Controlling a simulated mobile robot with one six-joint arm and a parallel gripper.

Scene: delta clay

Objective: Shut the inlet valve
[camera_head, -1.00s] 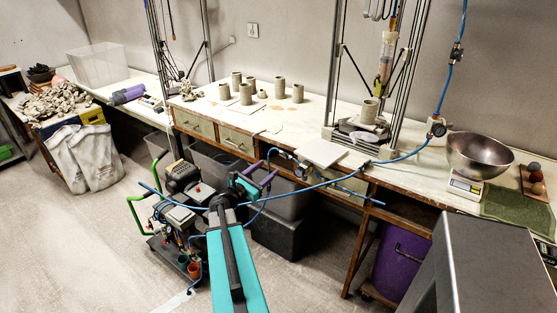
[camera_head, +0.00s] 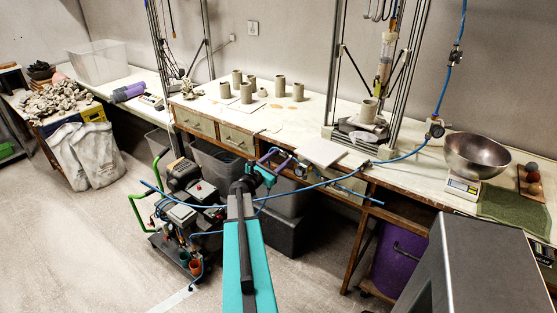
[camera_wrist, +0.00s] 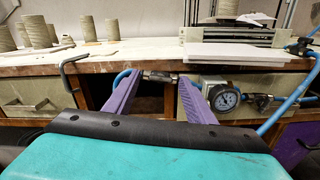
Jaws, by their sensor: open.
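My gripper (camera_head: 275,155) is open and empty, with its purple fingers pointing at the bench's front edge. In the wrist view my gripper (camera_wrist: 161,78) has its fingers apart. A metal inline fitting (camera_wrist: 160,77) on the blue hose shows between the fingertips, beyond them. A round pressure gauge (camera_wrist: 223,97) is just right of the right finger, with another metal fitting (camera_wrist: 262,102) beside it. In the head view the gauge assembly (camera_head: 300,170) is at the bench front. Other hose fittings hang at the right column (camera_head: 456,56) and bench back (camera_head: 436,129). I cannot tell which is the inlet valve.
A blue hose (camera_head: 340,182) runs across the bench front. A wheeled compressor unit (camera_head: 180,215) stands on the floor.

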